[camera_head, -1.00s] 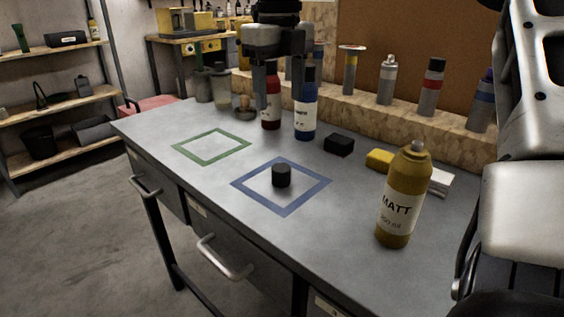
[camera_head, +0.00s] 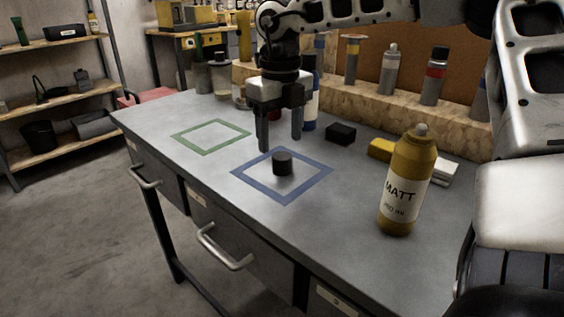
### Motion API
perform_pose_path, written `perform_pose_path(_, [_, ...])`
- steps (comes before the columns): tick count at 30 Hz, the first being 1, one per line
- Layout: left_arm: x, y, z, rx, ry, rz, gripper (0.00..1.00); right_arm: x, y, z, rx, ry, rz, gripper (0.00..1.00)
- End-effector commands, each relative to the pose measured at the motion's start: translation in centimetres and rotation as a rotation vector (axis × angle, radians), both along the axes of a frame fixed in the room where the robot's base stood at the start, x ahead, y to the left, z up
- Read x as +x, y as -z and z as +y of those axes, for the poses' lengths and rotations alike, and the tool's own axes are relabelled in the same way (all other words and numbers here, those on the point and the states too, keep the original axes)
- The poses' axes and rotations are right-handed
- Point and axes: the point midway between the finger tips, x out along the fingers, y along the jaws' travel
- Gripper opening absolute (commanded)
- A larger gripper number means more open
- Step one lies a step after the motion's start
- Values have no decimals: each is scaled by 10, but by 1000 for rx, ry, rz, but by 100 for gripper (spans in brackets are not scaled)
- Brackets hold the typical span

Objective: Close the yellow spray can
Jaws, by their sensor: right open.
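The yellow spray can (camera_head: 408,185), with a white MATT label and a pale nozzle on top, stands upright and uncapped at the right of the grey workbench. A small black cylindrical cap (camera_head: 282,163) sits inside the blue square outline. My right gripper (camera_head: 280,142) points down with its two fingers apart, empty, above and just behind the cap. It does not touch the cap as far as I can tell. My left gripper is not in view.
A green square outline (camera_head: 211,136) on the bench (camera_head: 330,230) is empty. A black box (camera_head: 341,133) and a yellow block (camera_head: 381,150) lie behind the can. Several cans stand on the wooden ledge (camera_head: 415,108). A blue bottle (camera_head: 310,105) is partly hidden behind my gripper.

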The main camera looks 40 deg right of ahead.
Motion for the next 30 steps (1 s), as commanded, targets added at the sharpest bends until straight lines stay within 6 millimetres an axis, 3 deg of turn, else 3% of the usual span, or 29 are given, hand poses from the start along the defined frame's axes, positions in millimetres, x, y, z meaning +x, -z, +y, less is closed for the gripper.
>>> perform_pose_path(8, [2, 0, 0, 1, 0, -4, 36, -1, 5, 0, 1, 0, 2, 60])
perform_pose_path(18, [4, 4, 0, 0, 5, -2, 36, -2, 50, -2, 1, -1, 2, 60])
perform_pose_path(28, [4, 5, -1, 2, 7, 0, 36, -2, 52, -2, 0, -1, 0, 60])
perform_pose_path(29, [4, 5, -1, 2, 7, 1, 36, -2, 52, -2, 0, -1, 0, 58])
perform_pose_path(30, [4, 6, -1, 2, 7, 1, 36, -2, 52, -2, 0, -1, 0, 46])
